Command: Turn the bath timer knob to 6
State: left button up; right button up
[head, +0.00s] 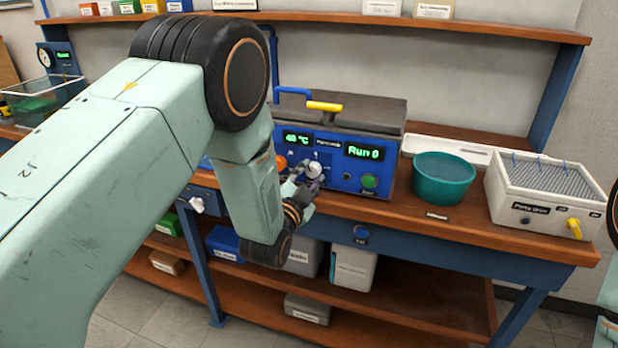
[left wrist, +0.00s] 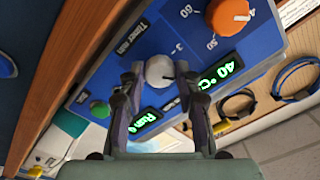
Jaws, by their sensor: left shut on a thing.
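The bath timer knob (left wrist: 159,71) is a small round pale grey knob on the blue front panel (left wrist: 110,58) of the bath unit. In the left wrist view it sits between the two fingers of my left gripper (left wrist: 163,78), which is shut on it. A "Timer min" label and a "3" show near the knob; I cannot read for certain which number its mark points at. In the head view the knob (head: 315,170) shows just above my left gripper (head: 308,187). The display (head: 364,152) reads "Run 0". My right gripper is not in view.
An orange knob (left wrist: 228,15) and a "40 °C" display (left wrist: 221,72) are on the same panel. A green button (head: 369,181) is at its lower right. A teal tub (head: 443,180) and a parts drain box (head: 535,207) stand to the right on the bench.

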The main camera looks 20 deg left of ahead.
pick_arm(q)
jog(key=m, duration=0.6)
jog(key=shift+r+m+b, duration=0.1)
jog(key=shift+m+b, duration=0.2)
jog(key=shift+b, duration=0.1)
dwell(0.4)
jog(key=o, duration=1.2)
jog(key=shift+c, duration=0.2)
jog(key=s, duration=1.2)
jog(key=shift+a, duration=0.2)
